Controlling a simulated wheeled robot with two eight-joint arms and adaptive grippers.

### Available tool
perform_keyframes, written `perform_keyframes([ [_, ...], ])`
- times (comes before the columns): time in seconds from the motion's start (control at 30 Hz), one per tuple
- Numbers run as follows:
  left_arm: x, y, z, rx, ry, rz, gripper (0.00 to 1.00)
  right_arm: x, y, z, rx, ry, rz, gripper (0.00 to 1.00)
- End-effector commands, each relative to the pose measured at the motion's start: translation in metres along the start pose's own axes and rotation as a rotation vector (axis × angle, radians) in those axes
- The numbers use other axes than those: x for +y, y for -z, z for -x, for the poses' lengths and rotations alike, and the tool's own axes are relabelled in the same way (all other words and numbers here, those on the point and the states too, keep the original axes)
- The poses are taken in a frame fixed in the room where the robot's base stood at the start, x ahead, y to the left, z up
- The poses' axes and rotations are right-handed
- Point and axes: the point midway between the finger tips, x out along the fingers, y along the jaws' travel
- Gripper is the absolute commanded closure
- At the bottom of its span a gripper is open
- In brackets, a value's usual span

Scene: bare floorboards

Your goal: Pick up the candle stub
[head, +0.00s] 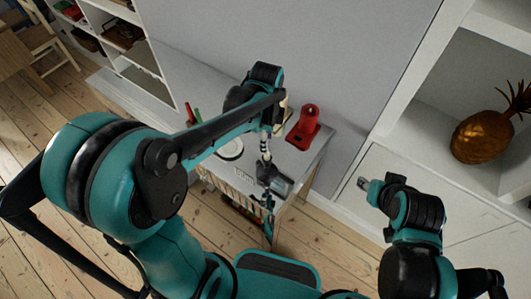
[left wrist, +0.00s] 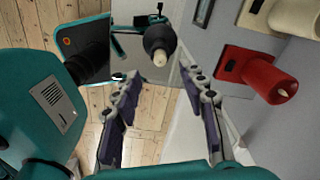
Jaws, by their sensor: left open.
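The stub is not clear there. My right gripper (head: 364,184) is right of the table, its fingers too small to judge.
A red object with an upright cylinder (head: 304,127) stands at the table's back right, near the left arm. A cream object (head: 283,112) is partly hidden by that arm. A white round plate (head: 230,149) lies left. A pineapple ornament (head: 482,135) sits on the right shelf.

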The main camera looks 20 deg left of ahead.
Motion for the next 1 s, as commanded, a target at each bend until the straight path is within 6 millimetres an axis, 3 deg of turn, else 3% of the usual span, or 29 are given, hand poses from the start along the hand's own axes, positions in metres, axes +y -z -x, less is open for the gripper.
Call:
perform_keyframes([
  [0.53, -0.001, 0.001, -0.07, 0.0, 0.0, -0.003, 0.58, 0.0, -0.018, -0.025, 0.0, 0.0, 0.0, 0.6],
  [0.8, 0.0, 0.0, -0.075, 0.0, 0.0, -0.002, 0.58, 0.0, -0.018, -0.025, 0.0, 0.0, 0.0, 0.6],
  [0.83, 0.0, 0.0, -0.075, 0.0, 0.0, -0.002, 0.6, 0.0, -0.018, -0.025, 0.0, 0.0, 0.0, 0.6],
  [0.97, 0.0, 0.0, -0.075, 0.0, 0.0, -0.002, 0.94, 0.0, -0.018, -0.025, 0.0, 0.0, 0.0, 0.6],
  [1.0, 0.0, 0.0, -0.075, 0.0, 0.0, -0.002, 0.96, 0.0, -0.018, -0.025, 0.0, 0.0, 0.0, 0.6],
])
